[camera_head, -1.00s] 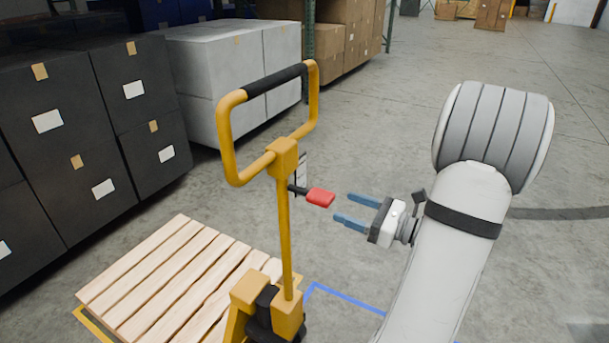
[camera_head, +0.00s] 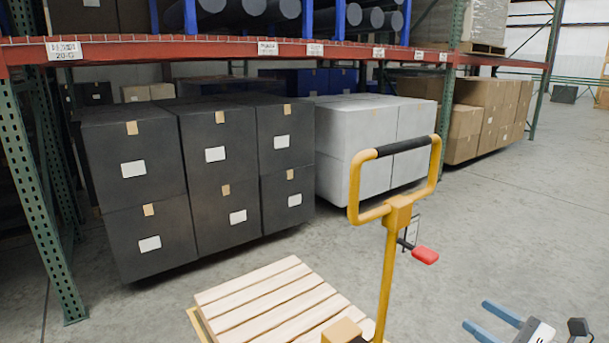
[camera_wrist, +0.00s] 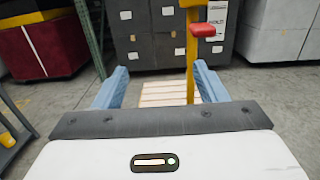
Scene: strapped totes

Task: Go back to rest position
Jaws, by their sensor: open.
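My gripper (camera_head: 491,321) is at the lower right of the head view, with two blue fingers spread apart and nothing between them. Its fingers point left toward the yellow pallet jack handle (camera_head: 389,270) and stand clear of it. In the wrist view my open gripper (camera_wrist: 158,90) frames the yellow post (camera_wrist: 192,55) and the red lever (camera_wrist: 203,30), which lie beyond the fingertips. The red lever (camera_head: 425,255) sticks out to the right of the post in the head view. Most of my arm is out of the head view.
A wooden pallet (camera_head: 265,300) lies left of the post. Black strapped totes (camera_head: 150,185), white totes (camera_head: 345,180) and brown boxes (camera_head: 465,135) stand under a rack with a red beam (camera_head: 230,47). A green rack upright (camera_head: 45,210) is at left. Floor at right is clear.

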